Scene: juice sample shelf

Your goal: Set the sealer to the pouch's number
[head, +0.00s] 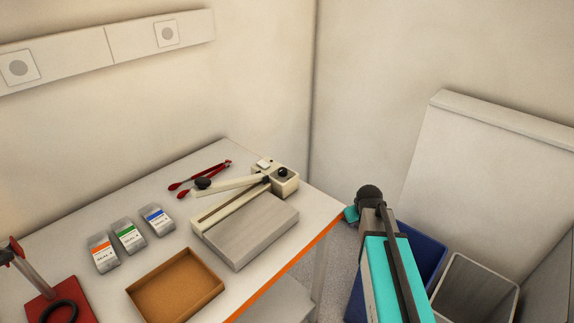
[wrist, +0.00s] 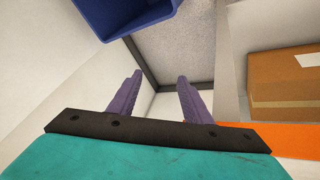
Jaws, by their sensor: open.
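The sealer (head: 245,230) stands at the right end of the table, with a grey plate, a cream arm raised at a slant and a dark knob (head: 283,172) on its rear block. The knob's setting is too small to read. Three grey pouches lie left of it: orange-striped (head: 103,255), green-striped (head: 128,237) and blue-striped (head: 157,220). Each label seems to say SEAL with a number I cannot read surely. My gripper (wrist: 160,84) is open and empty in the wrist view, away from the sealer and pouches, its two purple fingers apart.
An empty brown tray (head: 175,288) sits at the table's front. Red tongs (head: 205,178) lie behind the sealer; a red stand (head: 55,305) is at left. A blue bin (wrist: 125,12) and grey bin (head: 475,290) stand right of the table. A cardboard box (wrist: 285,75) shows in the wrist view.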

